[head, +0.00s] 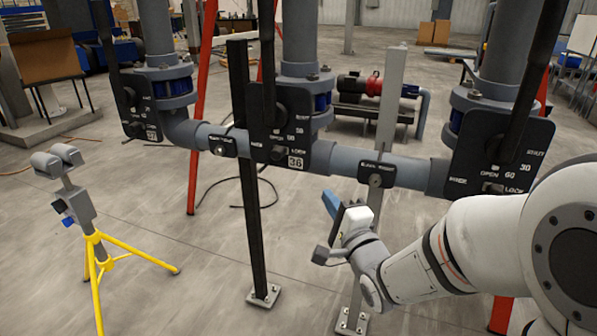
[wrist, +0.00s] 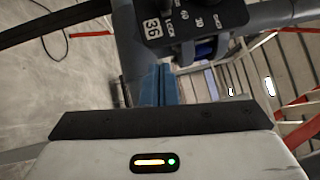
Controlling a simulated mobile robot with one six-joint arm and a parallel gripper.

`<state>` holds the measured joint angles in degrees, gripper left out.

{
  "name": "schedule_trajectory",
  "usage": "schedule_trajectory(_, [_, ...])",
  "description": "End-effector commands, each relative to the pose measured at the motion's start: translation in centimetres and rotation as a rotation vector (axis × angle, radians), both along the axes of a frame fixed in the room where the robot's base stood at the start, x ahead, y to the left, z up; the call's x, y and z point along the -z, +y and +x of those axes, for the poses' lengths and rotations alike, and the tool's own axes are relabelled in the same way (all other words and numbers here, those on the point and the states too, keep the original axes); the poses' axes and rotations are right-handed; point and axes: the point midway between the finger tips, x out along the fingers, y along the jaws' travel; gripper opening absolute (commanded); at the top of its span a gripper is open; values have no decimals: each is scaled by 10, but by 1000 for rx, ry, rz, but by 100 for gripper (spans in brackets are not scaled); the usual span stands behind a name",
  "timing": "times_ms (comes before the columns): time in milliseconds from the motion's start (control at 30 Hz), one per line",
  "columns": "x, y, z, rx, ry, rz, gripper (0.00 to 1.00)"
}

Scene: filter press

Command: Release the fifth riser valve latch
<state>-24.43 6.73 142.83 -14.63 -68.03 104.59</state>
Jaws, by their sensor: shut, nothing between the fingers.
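Three dark valve plates with dial marks and "LOCK" lettering sit on the grey risers: a left one (head: 135,108), a middle one numbered 36 (head: 268,135) and a right one (head: 512,150). I cannot tell which is the fifth. A small latch knob (head: 277,152) shows beside "LOCK" on the middle plate. My gripper (head: 330,203) is shut and empty, its blue fingers below and to the right of the middle plate, apart from it. In the wrist view, the shut fingers (wrist: 160,84) point towards the plate numbered 36 (wrist: 190,18), which appears upside down.
A grey horizontal pipe (head: 345,160) joins the risers. A black post (head: 250,190) and a grey post (head: 388,110) support it. Red legs (head: 203,110) stand behind. A yellow tripod (head: 97,250) stands at the left. The floor between tripod and black post is mostly clear.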

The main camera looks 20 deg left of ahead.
Motion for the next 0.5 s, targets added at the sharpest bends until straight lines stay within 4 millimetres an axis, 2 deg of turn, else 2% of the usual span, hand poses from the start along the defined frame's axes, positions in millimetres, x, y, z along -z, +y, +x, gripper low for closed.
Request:
schedule_trajectory(167, [-1, 8, -5, -40, -1, 81, 0])
schedule_trajectory(500, [-2, 8, -3, -38, -2, 82, 0])
